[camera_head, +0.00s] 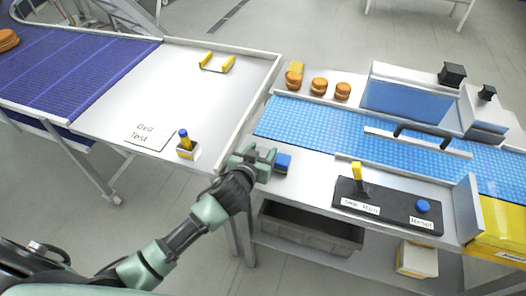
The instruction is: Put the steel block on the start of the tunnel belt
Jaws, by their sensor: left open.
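My left gripper (264,160) is open at the near left end of the tunnel bench. Its fingers point right, toward a small block with a blue top (283,161). I cannot tell whether they touch it, or whether this block is the steel one. The light-blue tunnel belt (300,118) lies just beyond, its left end bare. The tunnel (405,100) stands farther right over the belt. A second small piece, a yellow and blue peg on a block (186,146), stands on the white table to the left. My right gripper is not in view.
Several round filled biscuits (319,86) line the belt's far side. A dark control box (388,204) with a yellow lever and blue button sits on the near shelf. A card (151,135) lies on the white table (165,85). A grey crate (310,232) is underneath.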

